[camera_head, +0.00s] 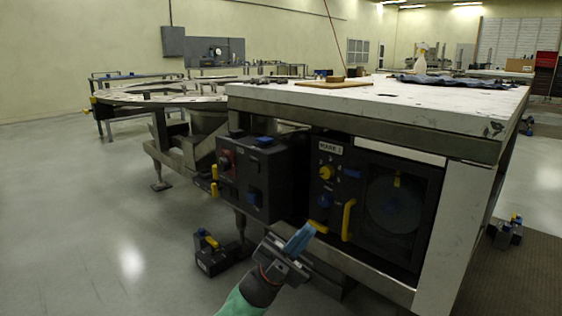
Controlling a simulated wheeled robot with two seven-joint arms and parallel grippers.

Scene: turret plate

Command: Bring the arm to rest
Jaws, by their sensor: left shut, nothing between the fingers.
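My left arm comes in from the bottom of the head view, with a green sleeve and a dark wrist. My left gripper (300,240) has blue fingers that are closed together and hold nothing. Its tips are in front of the lower edge of the dark control panel (325,212), near a yellow handle (348,220). I cannot tell whether the tips touch anything. My right gripper does not show.
A large white-topped table (440,103) stands over the panel. A dark box with knobs (262,185) sticks out to the left. A small dark case (212,260) lies on the floor. A round turret plate (165,99) is behind left. The grey floor (90,230) at left is clear.

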